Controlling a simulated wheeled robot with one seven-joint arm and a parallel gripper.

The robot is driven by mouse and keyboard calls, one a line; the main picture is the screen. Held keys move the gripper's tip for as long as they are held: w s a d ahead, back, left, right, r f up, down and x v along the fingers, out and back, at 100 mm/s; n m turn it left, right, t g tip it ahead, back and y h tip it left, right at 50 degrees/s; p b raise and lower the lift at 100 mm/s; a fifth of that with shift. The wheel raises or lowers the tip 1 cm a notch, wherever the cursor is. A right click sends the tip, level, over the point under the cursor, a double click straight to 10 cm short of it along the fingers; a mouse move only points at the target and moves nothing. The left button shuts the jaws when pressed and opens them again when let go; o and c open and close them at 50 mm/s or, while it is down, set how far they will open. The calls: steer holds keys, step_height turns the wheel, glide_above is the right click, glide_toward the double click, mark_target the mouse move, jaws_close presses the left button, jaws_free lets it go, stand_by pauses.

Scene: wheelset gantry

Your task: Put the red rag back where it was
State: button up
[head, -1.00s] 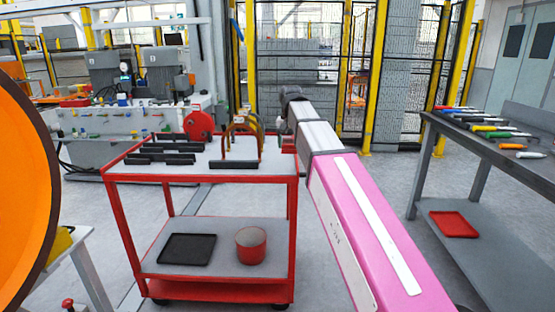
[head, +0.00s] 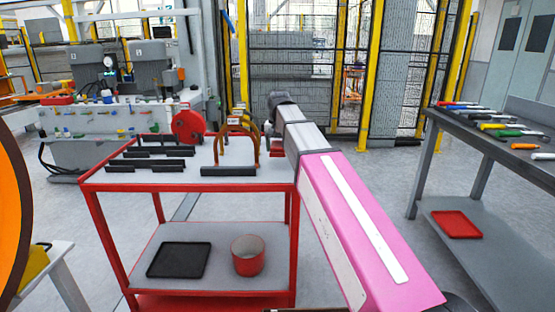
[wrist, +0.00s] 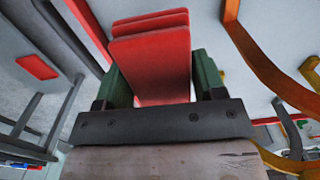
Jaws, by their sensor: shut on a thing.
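The red rag (wrist: 155,60) is a folded red stack between the two green fingers of my gripper (wrist: 163,82) in the wrist view. The gripper is shut on it. The pale top of the red cart (wrist: 215,15) shows behind the rag; I cannot tell whether they touch. In the head view my pink and grey arm reaches to the right end of the cart (head: 190,187) and mostly hides the gripper. A small red patch (head: 273,140) shows beside the arm there, perhaps the rag.
Brown-orange hoops (head: 237,135) and several black bars (head: 150,165) stand on the cart top. Its lower shelf holds a black tray (head: 180,260) and a red tin (head: 248,255). A workbench (head: 500,150) with tools is at right, a red tray (head: 457,224) on its shelf. Floor between is clear.

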mark_target(278, 165)
steer(key=shift+f, duration=2.5)
steer(key=shift+f, duration=0.15)
steer(key=o, duration=0.9)
step_height(278, 165, up, 12)
steer(key=shift+r, duration=0.2)
